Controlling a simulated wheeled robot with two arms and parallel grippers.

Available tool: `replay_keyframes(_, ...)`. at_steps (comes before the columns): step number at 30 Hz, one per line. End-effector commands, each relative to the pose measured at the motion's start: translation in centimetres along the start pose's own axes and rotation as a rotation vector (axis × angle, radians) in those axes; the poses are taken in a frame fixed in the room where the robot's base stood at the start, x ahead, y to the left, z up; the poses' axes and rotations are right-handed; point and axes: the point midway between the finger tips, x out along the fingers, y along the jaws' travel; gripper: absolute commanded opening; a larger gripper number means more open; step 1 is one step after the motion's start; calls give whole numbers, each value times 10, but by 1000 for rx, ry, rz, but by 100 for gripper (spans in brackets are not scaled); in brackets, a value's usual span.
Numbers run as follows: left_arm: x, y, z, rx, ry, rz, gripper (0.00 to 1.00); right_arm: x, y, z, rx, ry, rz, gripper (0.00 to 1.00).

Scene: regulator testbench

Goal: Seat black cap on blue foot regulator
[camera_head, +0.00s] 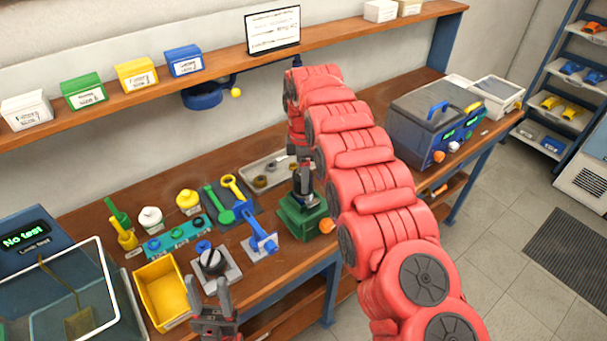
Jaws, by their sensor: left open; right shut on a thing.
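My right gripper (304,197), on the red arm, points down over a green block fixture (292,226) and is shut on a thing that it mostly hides. I cannot tell whether that thing is the black cap or a regulator. My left gripper (212,300) is open and empty at the front edge of the bench. A blue part (256,240) stands on another light plate to the right. I cannot tell for sure which part is the blue foot regulator.
A yellow bin (164,292) and a clear-sided tester box (60,292) stand at left. A teal rack (177,238), green and yellow tools and a grey tray (262,172) lie behind. A blue-grey machine (420,125) stands at right. My red arm hides the bench's middle.

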Motion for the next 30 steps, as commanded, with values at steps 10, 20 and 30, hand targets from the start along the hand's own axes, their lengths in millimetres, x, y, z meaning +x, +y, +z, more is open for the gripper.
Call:
replay_keyframes(10,-1,0,0,0,0,0,50,1,0,0,0,0,1,8)
replay_keyframes(20,-1,0,0,0,0,0,50,1,0,0,0,0,1,100)
replay_keyframes(30,-1,0,0,0,0,0,50,0,0,0,0,0,1,100)
